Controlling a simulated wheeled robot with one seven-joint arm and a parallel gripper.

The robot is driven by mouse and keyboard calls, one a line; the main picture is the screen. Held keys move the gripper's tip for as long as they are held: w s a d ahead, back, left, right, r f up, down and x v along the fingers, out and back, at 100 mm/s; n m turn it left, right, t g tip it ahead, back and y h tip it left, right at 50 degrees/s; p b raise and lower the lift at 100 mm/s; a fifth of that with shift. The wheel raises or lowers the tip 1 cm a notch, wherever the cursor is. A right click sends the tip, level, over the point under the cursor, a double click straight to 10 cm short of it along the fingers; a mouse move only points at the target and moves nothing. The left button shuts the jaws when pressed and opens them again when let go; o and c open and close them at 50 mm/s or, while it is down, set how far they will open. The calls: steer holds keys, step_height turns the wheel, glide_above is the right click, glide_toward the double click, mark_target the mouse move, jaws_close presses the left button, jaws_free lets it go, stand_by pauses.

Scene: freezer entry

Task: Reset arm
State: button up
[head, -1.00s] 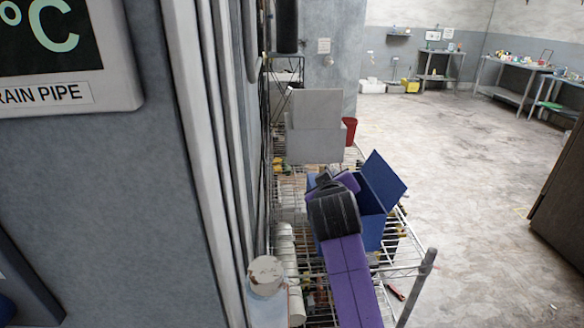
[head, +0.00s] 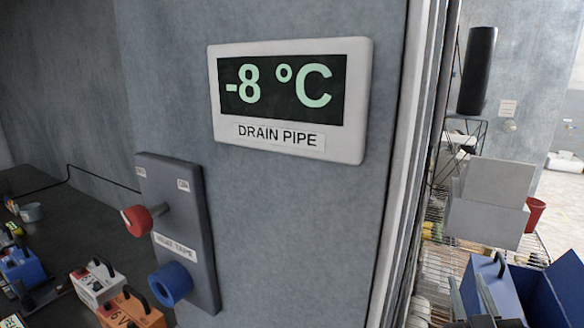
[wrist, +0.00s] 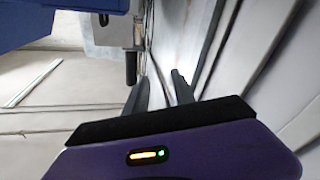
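My gripper shows in the wrist view (wrist: 160,88), with its two dark fingers spread apart and nothing visible between them. Its purple body fills the bottom of that view. In the head view, grey finger-like parts at the lower right edge, in front of the blue box (head: 547,300), may be my gripper, but I cannot tell for sure. The rest of my arm is out of the head view.
A wall panel (head: 205,240) carries a red knob (head: 140,218) and a blue knob (head: 171,284). Above it is a display (head: 290,100) reading -8 °C, labelled DRAIN PIPE. Battery-like boxes (head: 130,309) stand at lower left. A wire rack (head: 440,265) and red bin (head: 535,214) are right.

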steer(key=s+a+f+g+y, duration=0.1)
steer(key=s+a+f, duration=0.3)
steer(key=s, duration=0.8)
steer(key=s+a+f+g+y, duration=0.1)
steer(key=s+a+f+y, duration=0.2)
steer(key=s, duration=0.9)
steer(key=s+a+f+g+y, duration=0.1)
steer(key=s+a+f, duration=0.5)
steer(key=s, duration=0.7)
steer(key=a+y, duration=0.1)
steer(key=a, duration=0.1)
steer(key=shift+a+f+y, duration=0.2)
steer(key=shift+a+y, duration=0.1)
steer(key=shift+a, duration=0.05)
